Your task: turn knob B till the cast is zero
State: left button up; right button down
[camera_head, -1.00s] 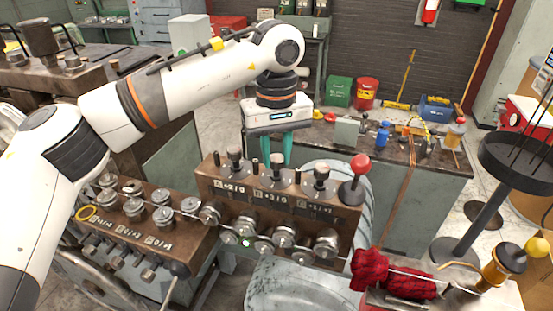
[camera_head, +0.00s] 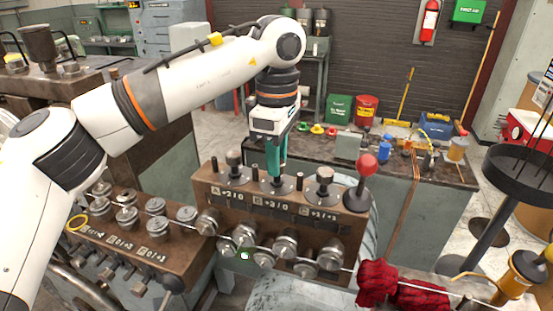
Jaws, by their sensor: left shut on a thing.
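The brown block (camera_head: 225,190) carries three upright knobs in a row, each above a small label plate. Knob B (camera_head: 277,186) is the middle one; its upper part is hidden by my gripper and its base disc shows. Its label (camera_head: 275,205) seems to read about +3 and 0, but it is small. My left gripper (camera_head: 277,172) points down with its teal fingers shut on knob B. The left knob (camera_head: 234,165) and right knob (camera_head: 324,180) stand free beside it. My right gripper is not in view.
A red-ball lever (camera_head: 366,165) stands just right of the knobs. Metal rollers (camera_head: 284,245) with a wire line the block's front. Red cloth (camera_head: 376,283) lies lower right. A bench (camera_head: 420,172) with small items is behind.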

pick_arm(q)
jog(key=shift+r+n, duration=0.15)
jog(key=shift+n, duration=1.05)
jog(key=o, duration=1)
jog(key=shift+b, duration=0.3)
jog(key=shift+r, duration=0.25)
notch_tip(320, 180, up, 11)
jog(key=shift+r, duration=0.2)
jog(key=shift+f, duration=0.1)
